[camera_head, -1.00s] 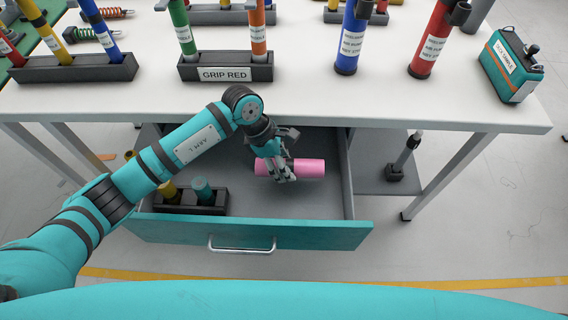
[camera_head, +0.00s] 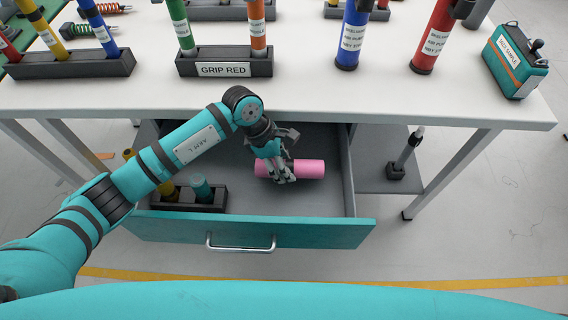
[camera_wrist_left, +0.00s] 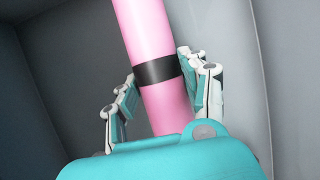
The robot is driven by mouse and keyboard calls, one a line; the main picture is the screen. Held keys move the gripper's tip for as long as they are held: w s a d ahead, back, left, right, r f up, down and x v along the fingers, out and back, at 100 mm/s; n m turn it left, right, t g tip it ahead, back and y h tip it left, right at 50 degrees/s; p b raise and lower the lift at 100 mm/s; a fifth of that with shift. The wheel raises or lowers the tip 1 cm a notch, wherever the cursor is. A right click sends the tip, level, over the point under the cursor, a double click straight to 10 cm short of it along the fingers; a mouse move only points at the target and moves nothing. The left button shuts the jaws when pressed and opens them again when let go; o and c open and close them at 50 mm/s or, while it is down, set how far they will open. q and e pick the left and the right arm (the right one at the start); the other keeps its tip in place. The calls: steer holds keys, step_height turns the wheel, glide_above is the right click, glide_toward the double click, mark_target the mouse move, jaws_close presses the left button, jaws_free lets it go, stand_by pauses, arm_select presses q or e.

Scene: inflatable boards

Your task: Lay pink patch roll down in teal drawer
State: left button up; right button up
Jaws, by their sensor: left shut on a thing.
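The pink patch roll (camera_head: 310,169) is inside the open teal drawer (camera_head: 330,234), lying level over the grey drawer floor. In the left wrist view the roll (camera_wrist_left: 149,28) shows a black band around its middle. My left gripper (camera_head: 283,178) reaches down into the drawer and is shut on the roll near its left part. In the left wrist view its fingers (camera_wrist_left: 158,92) stand on either side of the roll by the band. I cannot tell whether the roll touches the drawer floor. My right gripper is not in view.
A dark holder (camera_head: 214,205) with a yellow and a teal cylinder stands in the drawer's front left corner. The white table top (camera_head: 330,98) overhangs the drawer's back. Holders with coloured tubes and a teal box (camera_head: 515,62) stand on it. The drawer's right part is clear.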

arm_select(q)
steer(key=shift+f, duration=0.25)
steer(key=shift+f+b, duration=0.2)
steer(key=shift+b, duration=0.1)
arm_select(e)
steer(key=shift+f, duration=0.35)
arm_select(q)
steer(key=shift+f+b, duration=0.5)
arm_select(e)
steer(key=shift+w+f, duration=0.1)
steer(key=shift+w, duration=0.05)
arm_select(q)
steer(key=shift+f+b, duration=0.65)
steer(key=shift+f, duration=0.1)
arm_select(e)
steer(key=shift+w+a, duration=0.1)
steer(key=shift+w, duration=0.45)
